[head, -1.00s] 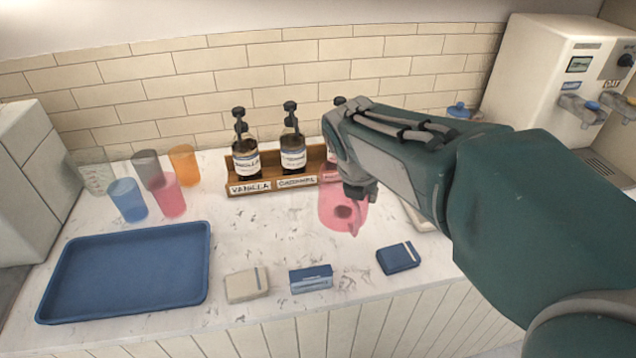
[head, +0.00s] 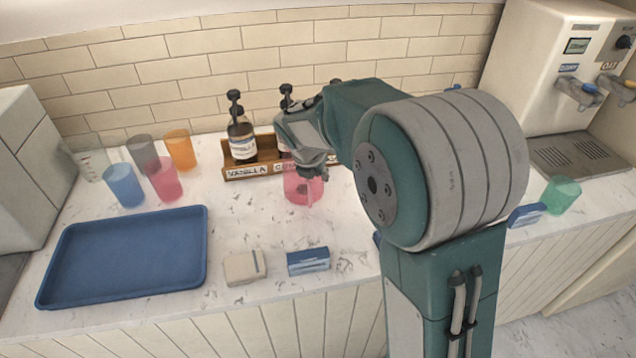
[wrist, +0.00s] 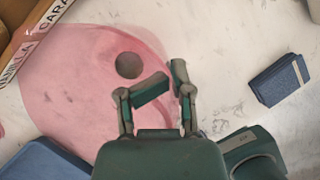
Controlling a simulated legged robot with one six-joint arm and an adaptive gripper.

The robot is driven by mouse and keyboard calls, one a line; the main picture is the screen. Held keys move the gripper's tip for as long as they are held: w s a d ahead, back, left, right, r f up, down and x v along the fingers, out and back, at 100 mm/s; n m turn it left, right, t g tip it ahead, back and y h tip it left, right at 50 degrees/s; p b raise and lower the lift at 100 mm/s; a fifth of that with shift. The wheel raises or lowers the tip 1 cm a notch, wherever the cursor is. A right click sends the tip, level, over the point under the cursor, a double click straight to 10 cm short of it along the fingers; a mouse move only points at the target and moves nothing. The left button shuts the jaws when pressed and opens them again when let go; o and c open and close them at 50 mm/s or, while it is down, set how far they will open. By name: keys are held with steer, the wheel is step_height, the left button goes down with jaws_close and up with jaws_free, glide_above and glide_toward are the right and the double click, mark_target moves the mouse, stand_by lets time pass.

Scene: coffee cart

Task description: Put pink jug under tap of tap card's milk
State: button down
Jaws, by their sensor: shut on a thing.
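The pink jug (head: 303,188) is in front of the syrup rack in the head view, partly covered by my gripper (head: 312,172). In the wrist view the jug (wrist: 75,95) fills the left side, and my gripper (wrist: 165,85) is shut on its handle side. I cannot tell whether the jug's base touches the counter.
A drip tray (head: 580,153) lies under the taps. A green cup (head: 561,194) stands near the right edge. A blue tray (head: 125,262), several coloured cups (head: 163,180), a beige packet (head: 244,267) and a blue box (head: 308,261) are left and in front. My arm hides the middle right counter.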

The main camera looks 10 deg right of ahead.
mark_target(319, 184)
steer(key=shift+f, duration=1.55)
steer(key=shift+c, duration=1.9)
jaws_free()
steer(key=shift+f, duration=0.1)
